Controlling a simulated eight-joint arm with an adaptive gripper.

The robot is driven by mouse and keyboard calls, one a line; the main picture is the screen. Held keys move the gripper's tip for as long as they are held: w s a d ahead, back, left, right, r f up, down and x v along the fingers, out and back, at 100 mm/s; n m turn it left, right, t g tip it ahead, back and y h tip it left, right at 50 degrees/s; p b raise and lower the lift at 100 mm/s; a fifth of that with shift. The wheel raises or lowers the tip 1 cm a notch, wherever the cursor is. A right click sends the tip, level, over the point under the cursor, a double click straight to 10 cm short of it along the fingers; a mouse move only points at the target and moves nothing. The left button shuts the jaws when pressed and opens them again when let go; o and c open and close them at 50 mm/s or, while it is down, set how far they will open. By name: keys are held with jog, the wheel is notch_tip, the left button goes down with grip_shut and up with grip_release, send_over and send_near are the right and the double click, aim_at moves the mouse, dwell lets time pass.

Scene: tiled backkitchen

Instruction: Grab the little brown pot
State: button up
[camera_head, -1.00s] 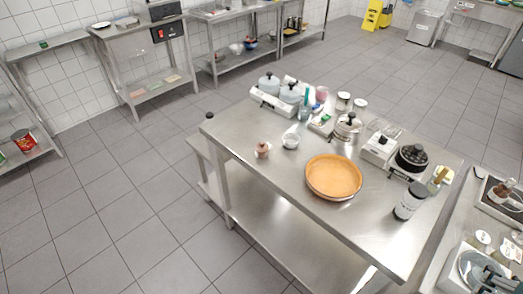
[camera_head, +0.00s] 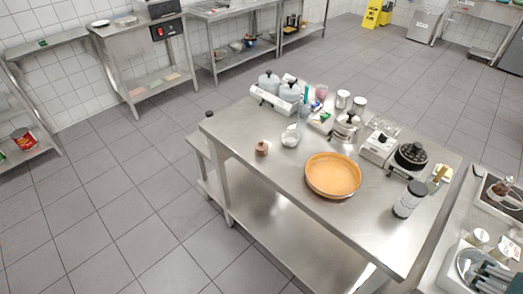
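A little brown pot (camera_head: 261,148) stands upright on the steel table (camera_head: 240,128), near its left front edge. A small white cup (camera_head: 290,139) stands just to the right of it, apart from it. A wide round orange-brown dish (camera_head: 333,175) lies further right on the same table. My gripper does not clearly show in the head camera view; a grey device at the bottom right corner (camera_head: 490,275) may be part of my arm, but I cannot tell.
Canisters (camera_head: 289,92), a steel pot (camera_head: 346,127), a black pot (camera_head: 411,156) and a dark-lidded jar (camera_head: 409,199) stand along the table's back and right. The table's left front part is mostly clear. Tiled floor (camera_head: 120,210) lies open to the left.

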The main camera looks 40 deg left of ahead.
jog(key=w+a+r+n+g+y+p, duration=0.1)
jog(key=w+a+r+n+p, duration=0.25)
jog(key=w+a, duration=0.35)
jog(key=w+a+r+n+g+p, duration=0.15)
jog(key=w+a+r, duration=0.3)
jog(key=a, duration=0.45)
jog(key=w+a+n+g+p, duration=0.1)
jog(key=w+a+n+p, duration=0.2)
jog(key=a, duration=0.7)
jog(key=w+a+n+g+p, duration=0.1)
jog(key=w+a+n+p, duration=0.1)
jog(key=a, duration=0.7)
jog(key=n+g+h+p, duration=0.1)
jog(key=n+g+p, duration=0.2)
jog(key=n+p, duration=0.5)
send_near(262, 150)
jog(key=shift+w+a+f+t, duration=0.15)
jog(key=shift+w+a+f, duration=0.2)
jog(key=shift+w, duration=0.15)
jog(key=shift+w+a+f+t, duration=0.1)
jog(key=shift+w+a+f, duration=0.2)
jog(key=shift+w, duration=0.2)
jog(key=shift+s+a+f+n, duration=0.2)
jog(key=shift+s+a+n, duration=0.1)
jog(key=shift+a, duration=0.1)
jog(key=shift+f, duration=1.3)
